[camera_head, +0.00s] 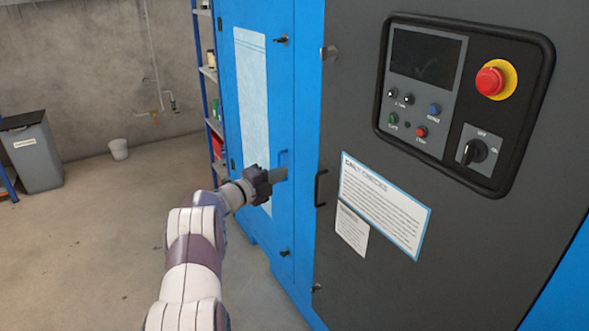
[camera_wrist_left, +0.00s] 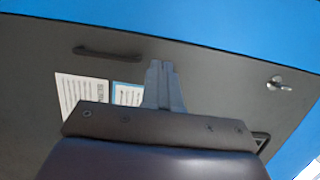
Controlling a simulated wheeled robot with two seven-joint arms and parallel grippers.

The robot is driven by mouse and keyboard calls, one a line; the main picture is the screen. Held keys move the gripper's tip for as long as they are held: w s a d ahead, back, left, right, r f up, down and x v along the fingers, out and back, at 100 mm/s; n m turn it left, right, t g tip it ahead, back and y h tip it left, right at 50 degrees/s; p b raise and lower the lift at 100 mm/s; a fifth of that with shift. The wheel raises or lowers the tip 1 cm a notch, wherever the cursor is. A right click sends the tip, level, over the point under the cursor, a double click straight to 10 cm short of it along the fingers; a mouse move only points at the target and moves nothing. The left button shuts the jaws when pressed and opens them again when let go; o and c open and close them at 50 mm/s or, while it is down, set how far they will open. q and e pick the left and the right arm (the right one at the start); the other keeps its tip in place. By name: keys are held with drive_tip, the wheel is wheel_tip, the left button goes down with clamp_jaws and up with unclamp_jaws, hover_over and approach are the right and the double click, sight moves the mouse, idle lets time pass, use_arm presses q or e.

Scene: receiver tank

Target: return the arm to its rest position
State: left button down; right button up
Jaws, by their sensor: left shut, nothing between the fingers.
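My left arm comes in from the lower left in the head view. Its gripper (camera_head: 279,174) is in front of the blue cabinet side (camera_head: 306,80), near the left edge of the dark door. In the left wrist view the gripper (camera_wrist_left: 160,68) is shut with its fingers together and empty. Behind it is the dark door (camera_wrist_left: 215,70) with its black handle (camera_wrist_left: 108,53). Whether the fingertips touch the cabinet cannot be told. My right gripper is in neither view.
The dark panel (camera_head: 352,110) carries a control box with a red emergency button (camera_head: 490,81) and a rotary switch (camera_head: 474,151). Two paper notices sit below. The floor at left is clear.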

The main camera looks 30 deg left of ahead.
use_arm(q)
drive_tip(key=s+a+f+n+g+y, duration=0.3)
drive_tip(key=s+f+n+y, duration=0.1)
drive_tip(key=f+n, duration=0.25)
drive_tip(key=s+a+f+n+g+y, duration=0.3)
drive_tip(key=f+n+y, duration=0.25)
drive_tip(key=n, duration=0.25)
drive_tip(key=s+d+f+n+g+h, duration=0.1)
drive_tip(key=s+d+n+g+h, duration=0.6)
drive_tip(key=s+d, duration=2.3)
wheel_tip(320, 180, up, 23)
drive_tip(key=d+g+y+p, duration=0.1)
drive_tip(key=g+y+p, duration=0.1)
drive_tip(key=p, duration=1.9)
drive_tip(key=shift+d+f+g+y, duration=0.2)
drive_tip(key=shift+g+y, duration=0.15)
drive_tip(key=shift+g, duration=0.05)
